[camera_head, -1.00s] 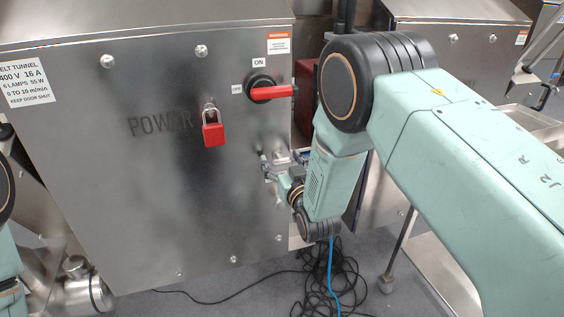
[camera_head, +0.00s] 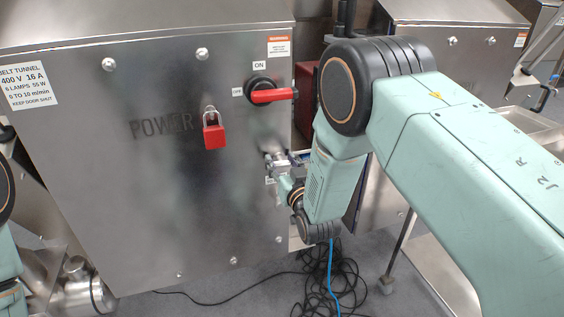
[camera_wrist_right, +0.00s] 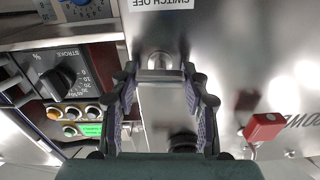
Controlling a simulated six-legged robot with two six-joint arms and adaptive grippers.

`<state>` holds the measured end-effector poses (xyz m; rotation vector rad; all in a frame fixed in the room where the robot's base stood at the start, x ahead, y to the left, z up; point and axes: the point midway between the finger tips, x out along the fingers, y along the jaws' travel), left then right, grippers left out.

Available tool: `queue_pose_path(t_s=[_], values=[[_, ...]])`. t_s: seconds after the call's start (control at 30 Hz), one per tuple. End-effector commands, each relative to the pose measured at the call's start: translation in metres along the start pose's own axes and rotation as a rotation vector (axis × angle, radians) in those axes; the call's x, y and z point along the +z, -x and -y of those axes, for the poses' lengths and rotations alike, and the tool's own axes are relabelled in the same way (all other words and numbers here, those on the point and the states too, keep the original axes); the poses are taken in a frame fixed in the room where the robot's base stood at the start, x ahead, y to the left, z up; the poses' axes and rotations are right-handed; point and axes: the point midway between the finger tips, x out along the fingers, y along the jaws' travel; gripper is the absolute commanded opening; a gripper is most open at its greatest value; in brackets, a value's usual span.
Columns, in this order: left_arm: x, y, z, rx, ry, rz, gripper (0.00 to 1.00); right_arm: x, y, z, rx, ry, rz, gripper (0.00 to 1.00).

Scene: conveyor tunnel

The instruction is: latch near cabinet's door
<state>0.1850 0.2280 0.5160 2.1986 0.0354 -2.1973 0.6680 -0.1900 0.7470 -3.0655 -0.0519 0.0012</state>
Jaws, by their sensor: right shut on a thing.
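The near cabinet's door (camera_head: 150,215) is a large steel panel marked POWER and appears closed. Its latch (camera_wrist_right: 160,66) is a small metal fitting at the door's right edge, between my right fingers in the right wrist view. My right gripper (camera_head: 277,164) reaches it from the right and is shut on it. The fingers (camera_wrist_right: 165,100) stand on both sides of the latch, and part of it is hidden by them. In the head view the latch is small and hard to tell from the fingers. My left gripper is out of view.
A red padlock (camera_head: 214,136) hangs left of the red-handled switch (camera_head: 272,96) on the door. A control panel with a STROKE knob (camera_wrist_right: 58,80) is close beside my right gripper. Black cables (camera_head: 330,285) lie on the floor below.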

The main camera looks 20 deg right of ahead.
Motion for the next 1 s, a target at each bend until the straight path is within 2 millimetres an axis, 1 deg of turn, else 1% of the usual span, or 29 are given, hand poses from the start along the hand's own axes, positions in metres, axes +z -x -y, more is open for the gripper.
queue_pose_path(t_s=[0.27,1.0], values=[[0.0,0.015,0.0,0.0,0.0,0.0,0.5,-0.002,0.0,-0.001,0.0,-0.215,0.001,0.15],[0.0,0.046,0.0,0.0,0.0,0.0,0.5,0.001,0.0,-0.004,-0.001,-0.918,0.002,0.14]])
